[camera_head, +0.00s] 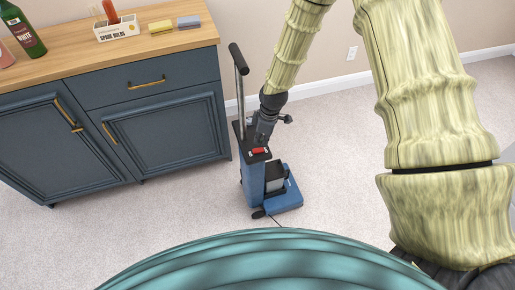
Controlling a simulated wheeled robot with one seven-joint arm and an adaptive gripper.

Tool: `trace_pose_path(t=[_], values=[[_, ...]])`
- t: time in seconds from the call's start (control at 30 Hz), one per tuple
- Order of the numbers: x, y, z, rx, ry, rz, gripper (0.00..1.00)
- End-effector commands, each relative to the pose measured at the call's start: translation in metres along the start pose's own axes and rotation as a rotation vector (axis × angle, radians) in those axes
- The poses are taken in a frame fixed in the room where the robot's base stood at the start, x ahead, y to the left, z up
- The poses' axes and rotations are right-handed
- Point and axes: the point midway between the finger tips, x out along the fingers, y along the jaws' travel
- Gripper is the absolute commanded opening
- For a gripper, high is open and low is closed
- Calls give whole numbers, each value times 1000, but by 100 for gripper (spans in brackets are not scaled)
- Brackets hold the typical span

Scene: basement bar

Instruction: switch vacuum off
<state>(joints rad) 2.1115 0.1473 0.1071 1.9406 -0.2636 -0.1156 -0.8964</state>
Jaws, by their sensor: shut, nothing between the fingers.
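A blue upright vacuum (282,199) stands on the carpet to the right of the cabinet. It has a tall metal handle with a black grip (238,58). A red switch (259,150) shows on its dark top. My gripper (260,143) is shut and empty, pointing down at the vacuum's top, right at the red switch. I cannot tell whether the fingertips touch the switch or which way it is set, as the fingers are small and dark here.
A dark blue cabinet (163,128) with a wooden top (130,42) stands at the left. On it are a green bottle (22,32), a white box (116,27), a yellow block (161,27) and a blue-grey block (188,22). Open carpet (345,150) lies to the right.

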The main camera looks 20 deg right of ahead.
Motion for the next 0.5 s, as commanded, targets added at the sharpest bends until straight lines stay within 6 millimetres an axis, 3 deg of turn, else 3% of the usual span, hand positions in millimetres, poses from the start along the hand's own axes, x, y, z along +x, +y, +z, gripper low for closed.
trace_pose_path(t=[0.5], values=[[-32,0,-5,0,0,-1,0]])
